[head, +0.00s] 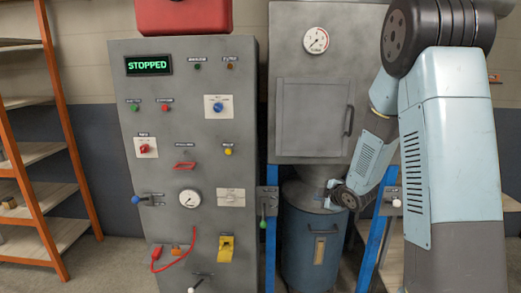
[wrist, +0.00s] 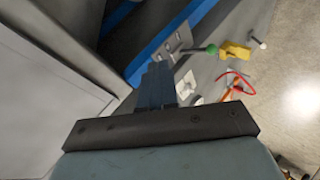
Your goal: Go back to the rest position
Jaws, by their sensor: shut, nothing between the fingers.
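My gripper (wrist: 158,75) shows in the wrist view with its two dark fingers together and nothing between them. It is in free air, and the fingers point toward the green-knobbed lever (wrist: 212,49) on its metal plate. In the head view my arm comes in from the right, and its end is in front of the grey cabinet and the blue drum (head: 309,250). The fingers are too small there to make out clearly. The grey control panel (head: 220,130) stands left of my arm, with its display (head: 149,65) reading STOPPED.
The green-knobbed lever (head: 263,223) sticks out beside blue posts (head: 271,240). An orange shelf rack (head: 58,130) stands at left.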

